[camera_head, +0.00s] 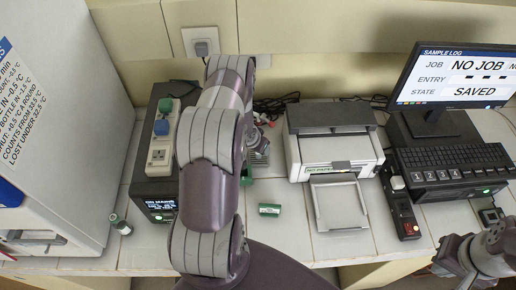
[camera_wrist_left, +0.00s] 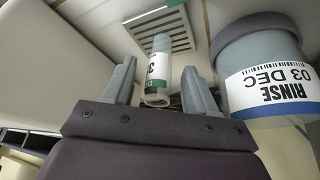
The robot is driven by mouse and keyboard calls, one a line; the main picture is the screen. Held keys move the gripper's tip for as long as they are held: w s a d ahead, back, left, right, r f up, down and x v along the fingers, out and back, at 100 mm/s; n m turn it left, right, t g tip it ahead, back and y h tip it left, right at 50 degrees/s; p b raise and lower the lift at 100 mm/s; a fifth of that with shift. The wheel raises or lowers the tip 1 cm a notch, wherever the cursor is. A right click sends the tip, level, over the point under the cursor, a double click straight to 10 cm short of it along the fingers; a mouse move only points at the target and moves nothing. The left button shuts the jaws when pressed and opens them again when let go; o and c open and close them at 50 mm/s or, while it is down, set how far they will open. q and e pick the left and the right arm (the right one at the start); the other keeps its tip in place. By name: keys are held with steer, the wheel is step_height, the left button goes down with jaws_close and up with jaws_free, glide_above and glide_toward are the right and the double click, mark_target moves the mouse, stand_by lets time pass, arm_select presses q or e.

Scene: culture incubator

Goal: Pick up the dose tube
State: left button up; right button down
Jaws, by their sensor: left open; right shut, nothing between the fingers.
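In the left wrist view a small tube (camera_wrist_left: 157,72) with a grey-blue top, a white label reading 3 and a green band appears between the fingers of my open left gripper (camera_wrist_left: 158,88). I see no contact with either finger, and whether it is the dose tube I cannot tell. In the head view my left arm hides most of the left gripper and what is by it. A small vial (camera_head: 120,224) with a green mark stands at the left by the white cabinet. My right gripper (camera_head: 494,234) is shut and empty at the lower right.
A bottle labelled RINSE (camera_wrist_left: 265,72) stands close right of the left gripper. Counter around the block is clear.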

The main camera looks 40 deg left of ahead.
arm_select(q)
steer(key=shift+w+f, duration=0.3)
steer(key=shift+f, duration=0.25)
steer(key=shift+w+f, duration=0.25)
steer(key=shift+f, duration=0.15)
arm_select(e)
steer(key=shift+w+r, duration=0.15)
steer(key=shift+r, duration=0.05)
arm_select(q)
steer(key=shift+s+r, duration=0.1)
steer(key=c, duration=1)
jaws_close()
